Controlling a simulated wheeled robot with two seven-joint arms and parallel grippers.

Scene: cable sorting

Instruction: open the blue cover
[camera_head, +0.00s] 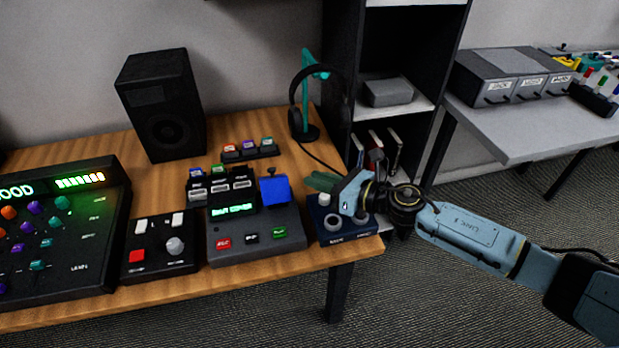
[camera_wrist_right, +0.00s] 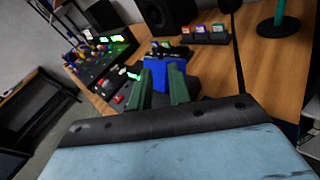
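The blue cover (camera_head: 275,190) stands at the right of a dark device (camera_head: 255,238) with a green-lit display and several coloured buttons. My right gripper (camera_head: 322,182) comes in from the right above a small navy box, its green fingers pointing left toward the cover and apart from it. In the right wrist view the two fingers (camera_wrist_right: 163,82) are spread and empty. The cover (camera_wrist_right: 160,78) shows beyond and between them, partly hidden by the fingers. My left gripper is in neither view.
A navy box with a round knob (camera_head: 345,232) sits at the table's right end under my gripper. A headphone stand (camera_head: 308,132) and a row of coloured keys (camera_head: 250,150) stand behind. A black button box (camera_head: 158,252) and a speaker (camera_head: 163,110) are left.

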